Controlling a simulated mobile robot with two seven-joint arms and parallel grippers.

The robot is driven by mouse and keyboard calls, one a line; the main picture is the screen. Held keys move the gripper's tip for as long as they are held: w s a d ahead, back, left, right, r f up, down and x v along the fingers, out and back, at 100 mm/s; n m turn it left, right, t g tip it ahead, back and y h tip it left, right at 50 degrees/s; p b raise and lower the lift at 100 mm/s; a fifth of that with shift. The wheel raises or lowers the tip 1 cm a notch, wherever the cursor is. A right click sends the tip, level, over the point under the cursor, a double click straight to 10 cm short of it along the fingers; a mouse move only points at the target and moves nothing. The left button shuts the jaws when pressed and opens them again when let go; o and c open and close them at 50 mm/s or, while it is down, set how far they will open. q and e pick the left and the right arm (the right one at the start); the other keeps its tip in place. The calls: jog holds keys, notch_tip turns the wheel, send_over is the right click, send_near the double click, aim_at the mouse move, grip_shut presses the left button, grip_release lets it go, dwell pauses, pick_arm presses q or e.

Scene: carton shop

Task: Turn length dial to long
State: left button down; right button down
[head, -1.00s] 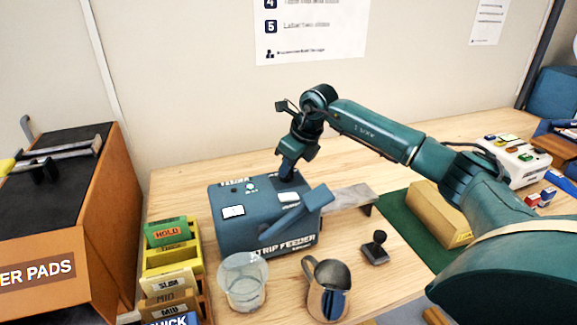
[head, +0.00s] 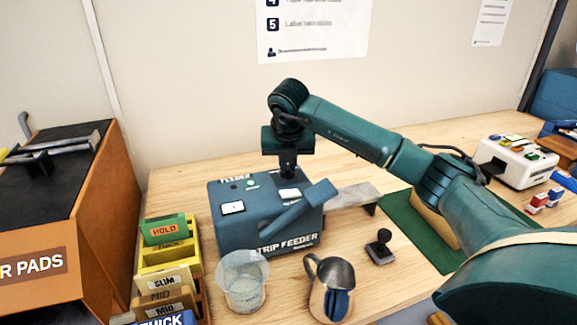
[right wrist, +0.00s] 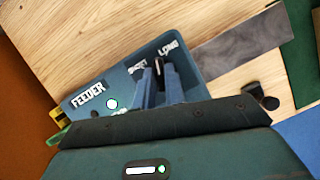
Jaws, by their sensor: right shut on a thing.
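The blue strip feeder (head: 262,225) stands on the wooden table, its top carrying white label plates and a green light. My right gripper (head: 288,176) points down onto the back right of its top. In the right wrist view, my gripper fingers (right wrist: 160,78) reach down beside the printed words SHORT (right wrist: 137,67) and LONG (right wrist: 168,47). They are shut on the length dial there, which is mostly hidden between them. I cannot tell which word the dial points at. My left gripper is not in view.
A clear beaker (head: 241,282) and a steel pitcher (head: 329,288) stand in front of the feeder. A dark stamp (head: 381,247) is to the right. Colored card bins (head: 168,258) stand left. A grey strip (head: 352,195) extends from the feeder's right side.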

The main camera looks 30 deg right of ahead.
jog(key=m+h, duration=0.1)
jog(key=m, duration=0.2)
jog(key=shift+w+a+g+b, duration=0.1)
jog(key=shift+g+b, duration=0.3)
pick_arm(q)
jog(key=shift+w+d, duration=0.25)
pick_arm(e)
jog(key=shift+m, duration=1.1)
jog(key=shift+r+m+g+h, duration=0.1)
jog(key=shift+m+g+h, duration=0.2)
jog(key=c, duration=1.5)
grip_release()
jog(key=shift+o, duration=0.2)
